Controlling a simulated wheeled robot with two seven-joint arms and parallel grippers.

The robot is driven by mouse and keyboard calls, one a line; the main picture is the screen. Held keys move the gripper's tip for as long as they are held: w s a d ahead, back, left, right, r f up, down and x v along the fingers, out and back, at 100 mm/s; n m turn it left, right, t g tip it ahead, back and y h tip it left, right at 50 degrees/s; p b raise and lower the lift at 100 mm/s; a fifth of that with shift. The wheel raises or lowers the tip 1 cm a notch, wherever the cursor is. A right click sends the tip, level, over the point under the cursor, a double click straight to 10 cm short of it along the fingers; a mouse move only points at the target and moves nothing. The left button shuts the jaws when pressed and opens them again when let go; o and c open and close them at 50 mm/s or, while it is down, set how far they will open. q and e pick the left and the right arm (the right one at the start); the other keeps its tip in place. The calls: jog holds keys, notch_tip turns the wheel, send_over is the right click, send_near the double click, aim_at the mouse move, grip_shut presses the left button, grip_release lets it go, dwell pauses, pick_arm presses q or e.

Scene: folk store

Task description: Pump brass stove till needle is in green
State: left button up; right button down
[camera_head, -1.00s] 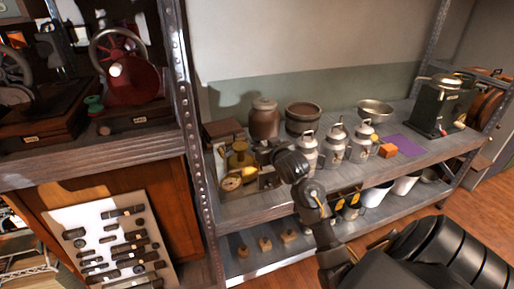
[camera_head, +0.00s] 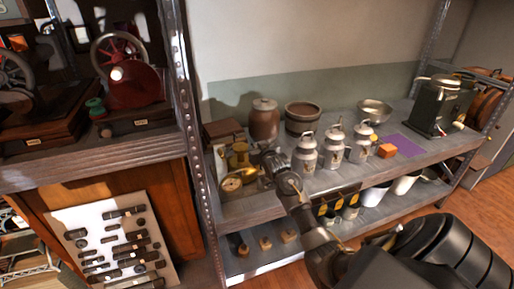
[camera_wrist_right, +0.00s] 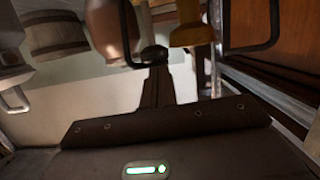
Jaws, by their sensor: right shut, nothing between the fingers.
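The brass stove (camera_head: 238,157) stands at the left end of the middle shelf, with a round pale-faced gauge (camera_head: 230,184) at its front. The gauge's needle and green zone are too small to read. My right gripper (camera_head: 268,160) is just right of the stove, shut and empty; whether it touches the stove, I cannot tell. In the right wrist view, yellow brass parts (camera_wrist_right: 190,22) show at the top, beyond the dark gripper (camera_wrist_right: 154,58). The stove's pump is not clearly visible. My left gripper is out of view.
Three milk cans, including the nearest one (camera_head: 306,155), stand right of my gripper. A brown jar (camera_head: 264,122) and a wooden tub (camera_head: 301,118) stand behind. An orange block (camera_head: 387,151) and purple mat (camera_head: 412,148) lie farther right. A metal post (camera_head: 190,130) rises at left.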

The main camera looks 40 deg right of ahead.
jog(key=shift+f, duration=0.15)
notch_tip(320, 180, down, 4)
jog(key=shift+f+b, duration=0.1)
jog(key=shift+b, duration=0.75)
jog(key=s+a+r+p, duration=0.3)
jog(key=s+r, duration=0.4)
jog(key=s, duration=0.2)
jog(key=shift+a, duration=0.25)
jog(key=shift+r, duration=0.1)
dwell(0.4)
